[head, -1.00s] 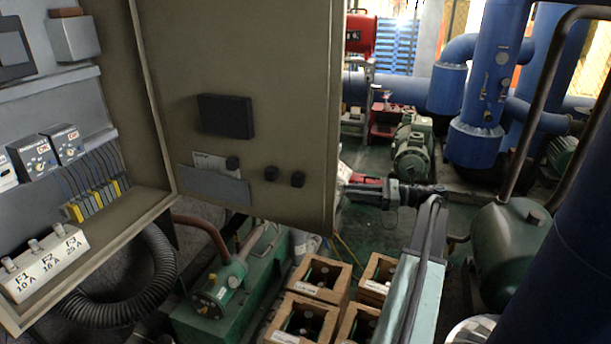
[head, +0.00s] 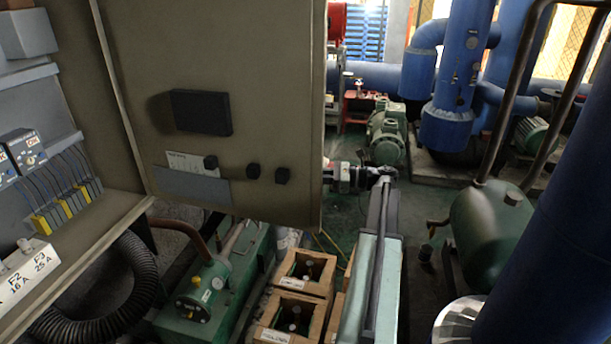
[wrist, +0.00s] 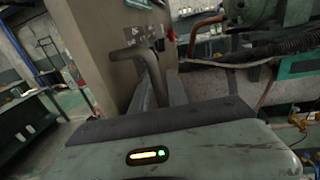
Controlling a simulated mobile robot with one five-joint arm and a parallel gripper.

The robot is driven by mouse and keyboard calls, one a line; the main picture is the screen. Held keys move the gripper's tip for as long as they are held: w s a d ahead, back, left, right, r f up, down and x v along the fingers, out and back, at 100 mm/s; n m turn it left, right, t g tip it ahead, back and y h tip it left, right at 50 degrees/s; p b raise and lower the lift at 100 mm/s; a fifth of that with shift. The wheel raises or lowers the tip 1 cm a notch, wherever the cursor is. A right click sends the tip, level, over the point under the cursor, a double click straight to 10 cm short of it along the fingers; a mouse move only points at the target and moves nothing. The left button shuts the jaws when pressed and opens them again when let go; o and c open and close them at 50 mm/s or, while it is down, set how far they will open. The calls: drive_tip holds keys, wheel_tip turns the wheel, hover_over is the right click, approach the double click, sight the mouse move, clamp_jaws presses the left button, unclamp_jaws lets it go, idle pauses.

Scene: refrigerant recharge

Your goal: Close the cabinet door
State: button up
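The cabinet door (head: 220,60) is a brown-grey panel standing wide open, hinged on the right side of the open cabinet (head: 125,215). Its inner face with a black box and small knobs faces the head camera. My gripper (wrist: 160,88) is at the door's outer side, near its free edge; in the head view the door hides its fingertips. In the wrist view the door's outer face (wrist: 105,50) shows with a bent grey handle (wrist: 150,68). The handle's lower part lies between my two spread fingers. I cannot tell whether they touch it.
Wooden crates (head: 297,310) and a green pump unit (head: 205,295) stand on the floor below the door. A black corrugated hose (head: 125,285) hangs by the cabinet. A green tank (head: 490,225) and blue pipes (head: 465,70) stand at right. Some green floor is clear behind.

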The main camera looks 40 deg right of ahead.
drive_tip(key=shift+w+a, duration=0.1)
drive_tip(key=shift+w, duration=0.05)
clamp_jaws()
idle(1.4)
